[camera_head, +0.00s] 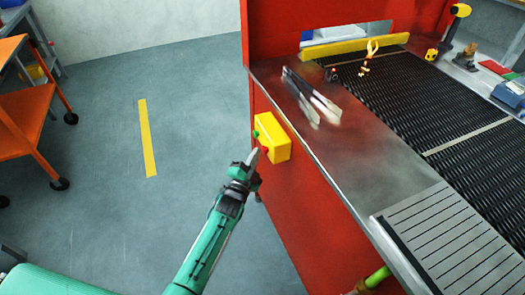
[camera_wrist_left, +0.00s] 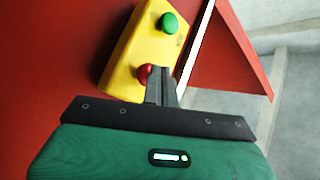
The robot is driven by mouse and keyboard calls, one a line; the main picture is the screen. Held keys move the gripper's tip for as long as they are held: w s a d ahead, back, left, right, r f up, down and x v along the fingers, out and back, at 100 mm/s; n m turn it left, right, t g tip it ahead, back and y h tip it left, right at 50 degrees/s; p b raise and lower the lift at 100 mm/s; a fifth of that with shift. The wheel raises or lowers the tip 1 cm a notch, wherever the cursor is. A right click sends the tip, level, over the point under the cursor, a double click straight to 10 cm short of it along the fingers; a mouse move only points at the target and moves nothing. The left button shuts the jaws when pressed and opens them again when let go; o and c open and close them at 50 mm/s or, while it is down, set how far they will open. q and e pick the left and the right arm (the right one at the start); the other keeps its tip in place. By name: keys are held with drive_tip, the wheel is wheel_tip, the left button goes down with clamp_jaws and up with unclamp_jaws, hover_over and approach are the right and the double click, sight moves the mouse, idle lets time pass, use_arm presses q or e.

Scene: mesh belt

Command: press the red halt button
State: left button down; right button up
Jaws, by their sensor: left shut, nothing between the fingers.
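The red halt button (camera_wrist_left: 145,73) sits on a yellow box (camera_wrist_left: 128,62) in the left wrist view, below a green button (camera_wrist_left: 169,23). The box (camera_head: 274,138) is mounted on the red side of the belt housing in the head view, where the red button (camera_head: 264,149) shows as a small spot. My left gripper (camera_head: 253,158) is shut and empty, with its fingertips right at the red button. In the left wrist view the fingers (camera_wrist_left: 161,84) partly overlap the button's right side. I cannot tell whether they touch it. My right gripper is not in view.
The dark mesh belt (camera_head: 425,95) runs beside a metal ledge (camera_head: 352,148) above the box. A yellow drill (camera_head: 455,22) and other items stand by the belt's far side. Orange carts (camera_head: 32,100) stand at the left. The grey floor (camera_head: 110,190) between is clear.

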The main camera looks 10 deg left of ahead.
use_arm(q)
drive_tip(key=shift+w+d, duration=0.25)
drive_tip(key=shift+d, duration=0.1)
idle(0.7)
drive_tip(key=shift+s+a, duration=0.5)
drive_tip(key=shift+a, duration=0.2)
drive_tip(key=shift+a, duration=0.1)
drive_tip(key=s+a+p, duration=0.1)
drive_tip(key=a, duration=0.1)
drive_tip(key=s+a+p, duration=0.1)
drive_tip(key=a, duration=0.1)
drive_tip(key=shift+s, duration=0.4)
drive_tip(key=shift+f, duration=0.1)
idle(0.6)
